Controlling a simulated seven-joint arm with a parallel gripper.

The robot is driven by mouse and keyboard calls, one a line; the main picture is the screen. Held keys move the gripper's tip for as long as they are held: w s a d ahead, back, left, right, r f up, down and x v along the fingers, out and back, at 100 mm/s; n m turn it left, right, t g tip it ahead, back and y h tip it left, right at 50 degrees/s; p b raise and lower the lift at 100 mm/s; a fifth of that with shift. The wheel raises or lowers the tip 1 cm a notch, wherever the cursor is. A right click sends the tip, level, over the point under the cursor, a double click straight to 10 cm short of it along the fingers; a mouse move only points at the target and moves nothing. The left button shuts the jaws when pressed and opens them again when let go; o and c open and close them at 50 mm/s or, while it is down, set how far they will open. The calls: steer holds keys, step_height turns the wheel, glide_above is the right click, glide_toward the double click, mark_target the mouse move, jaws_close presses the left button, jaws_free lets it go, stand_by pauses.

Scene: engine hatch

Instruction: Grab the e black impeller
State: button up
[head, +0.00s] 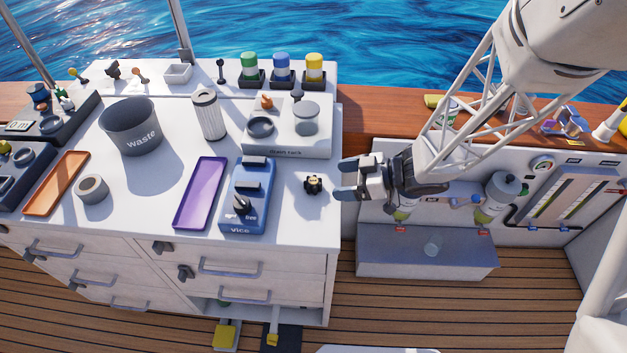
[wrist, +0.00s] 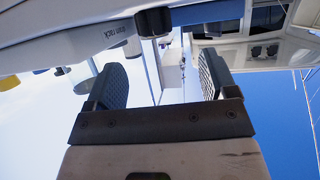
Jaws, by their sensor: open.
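The black impeller (head: 313,184) is a small dark toothed wheel. It lies on the white countertop near its right edge, to the right of the blue vice, in the head view. My gripper (head: 347,179) is just to the right of the impeller, close to the counter's right edge, with its fingers pointing left. It is open with nothing between the fingers. In the wrist view my gripper's two fingers (wrist: 162,85) stand apart. A dark rounded thing (wrist: 154,22) shows beyond them; I cannot tell if it is the impeller.
The blue vice (head: 247,200) stands left of the impeller, beside a purple tray (head: 200,194). The drain rack (head: 288,141) with a jar is behind it. A waste bin (head: 131,127) and an orange tray (head: 57,184) are farther left. Bare counter surrounds the impeller.

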mark_target(314, 180)
steer(key=shift+x, duration=1.25)
steer(key=shift+w+a, duration=0.1)
steer(key=shift+a, duration=0.05)
steer(key=shift+w+x, duration=0.1)
steer(key=shift+x, duration=1.15)
steer(key=shift+w+x, duration=0.15)
steer(key=shift+x, duration=1.05)
steer(key=c, duration=1)
